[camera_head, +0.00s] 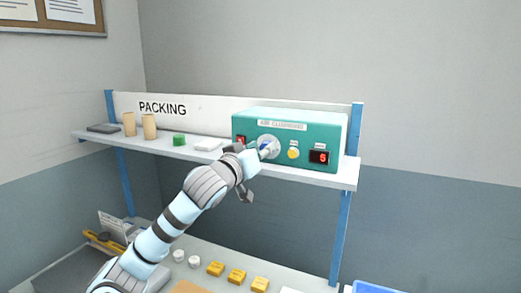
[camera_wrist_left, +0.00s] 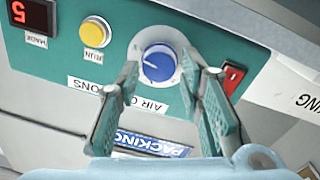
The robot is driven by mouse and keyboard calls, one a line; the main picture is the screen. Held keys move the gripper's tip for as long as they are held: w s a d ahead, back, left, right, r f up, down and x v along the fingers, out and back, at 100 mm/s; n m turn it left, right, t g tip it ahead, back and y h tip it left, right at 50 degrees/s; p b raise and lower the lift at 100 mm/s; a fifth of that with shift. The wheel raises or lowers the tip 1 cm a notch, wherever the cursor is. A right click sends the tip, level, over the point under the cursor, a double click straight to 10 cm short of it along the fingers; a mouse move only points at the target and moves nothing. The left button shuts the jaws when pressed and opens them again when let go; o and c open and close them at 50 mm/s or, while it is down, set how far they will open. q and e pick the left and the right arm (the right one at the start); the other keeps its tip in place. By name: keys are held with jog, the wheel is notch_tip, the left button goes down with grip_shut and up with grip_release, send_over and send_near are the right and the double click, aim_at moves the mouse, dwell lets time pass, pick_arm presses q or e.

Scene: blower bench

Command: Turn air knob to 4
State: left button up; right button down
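The air knob (camera_wrist_left: 159,65) is a blue knob with a white pointer line on a white dial. It sits on the front of a teal control box (camera_head: 335,125) on the shelf. The red display (camera_head: 319,157) on the box reads 5; it also shows upside down in the left wrist view (camera_wrist_left: 28,15). My left gripper (camera_wrist_left: 172,82) is open, with its fingers on either side of the knob in that picture. I cannot tell whether either fingertip touches it. In the head view my left gripper partly covers the dial (camera_head: 268,145). My right gripper is not in view.
A yellow button (camera_wrist_left: 96,32) and a red switch (camera_wrist_left: 231,78) flank the knob. The shelf (camera_head: 345,177) also holds a white item (camera_head: 208,145), a green item (camera_head: 179,140) and cardboard tubes (camera_head: 149,127). Yellow boxes (camera_head: 237,276) lie on the bench below.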

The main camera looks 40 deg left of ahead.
pick_arm(q)
grip_shut()
jog(key=n+b, duration=0.8)
jog(key=n, duration=0.2)
jog(key=shift+f, duration=0.2)
dwell(0.4)
jog(key=shift+o, duration=1.2)
grip_release()
jog(key=shift+o, duration=1.3)
jog(key=shift+w, duration=0.2)
